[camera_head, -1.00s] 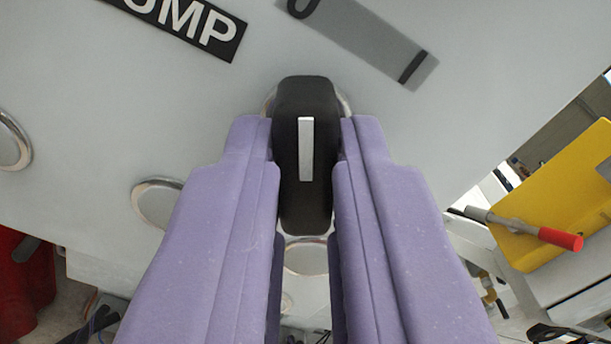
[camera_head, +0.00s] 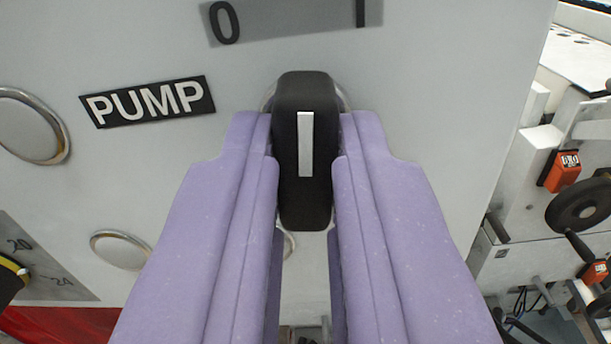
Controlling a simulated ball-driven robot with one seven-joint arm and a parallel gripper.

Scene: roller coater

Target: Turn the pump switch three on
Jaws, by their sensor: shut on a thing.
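The black rotary switch knob (camera_head: 291,200) with a white pointer line (camera_head: 305,145) sits on the grey panel in the middle of the view. My gripper (camera_head: 306,165) is shut on this knob, with one purple finger on each side. The pointer aims straight up in the picture, between the "0" (camera_head: 224,22) and the "I" (camera_head: 361,13) on the grey label strip above, somewhat nearer the "I". A black "PUMP" label (camera_head: 147,101) is to the left of the knob. The switch's number is not visible.
Round metal-rimmed covers (camera_head: 30,128) and (camera_head: 120,250) are on the panel at left. A dial scale (camera_head: 40,262) with a black and yellow knob is at lower left. The panel ends at right, where machinery with a black handwheel (camera_head: 582,205) stands beyond.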

